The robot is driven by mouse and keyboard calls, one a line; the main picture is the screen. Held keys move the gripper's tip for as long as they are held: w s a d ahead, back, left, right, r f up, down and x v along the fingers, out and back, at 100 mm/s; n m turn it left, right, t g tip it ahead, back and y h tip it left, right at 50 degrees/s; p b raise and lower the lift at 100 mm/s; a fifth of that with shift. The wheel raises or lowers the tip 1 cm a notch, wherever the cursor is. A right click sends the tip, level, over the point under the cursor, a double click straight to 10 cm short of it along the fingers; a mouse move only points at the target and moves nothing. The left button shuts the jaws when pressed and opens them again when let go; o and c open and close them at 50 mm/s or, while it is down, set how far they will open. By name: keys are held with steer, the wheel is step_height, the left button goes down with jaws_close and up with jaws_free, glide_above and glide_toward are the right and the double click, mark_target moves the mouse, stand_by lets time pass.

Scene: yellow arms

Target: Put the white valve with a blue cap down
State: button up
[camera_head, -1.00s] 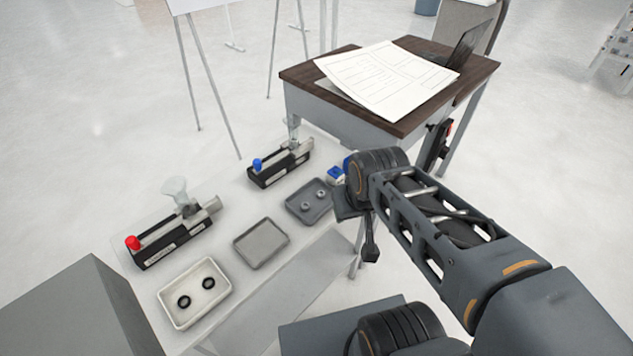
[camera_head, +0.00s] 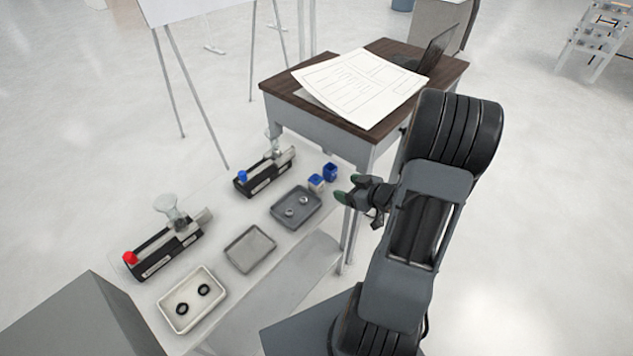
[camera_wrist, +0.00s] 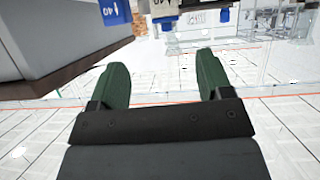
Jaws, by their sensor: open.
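The white valve with a blue cap (camera_head: 316,184) appears to be the small white and blue piece standing at the right end of the white bench, though it is too small to be sure. A darker blue piece (camera_head: 330,171) stands just behind it. My gripper (camera_head: 345,191) is to the right of both, near the bench edge and apart from them. In the wrist view my gripper's green fingers (camera_wrist: 163,78) are wide apart with nothing between them. A white and blue item (camera_wrist: 115,12) shows at the top of that view.
A dark-topped desk (camera_head: 285,87) stands behind.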

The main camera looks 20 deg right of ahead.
mark_target(319, 180)
steer(key=shift+y, duration=0.3)
steer(key=x, duration=0.7)
steer(key=shift+s+a+f, duration=0.1)
steer(key=shift+a, duration=0.15)
steer(key=shift+p+x, duration=1.05)
steer(key=shift+x, duration=2.15)
steer(key=shift+d, duration=0.1)
steer(key=shift+c, duration=0.3)
steer(key=c, duration=1.1)
steer(key=shift+o, duration=0.2)
steer(key=shift+r, duration=0.25)
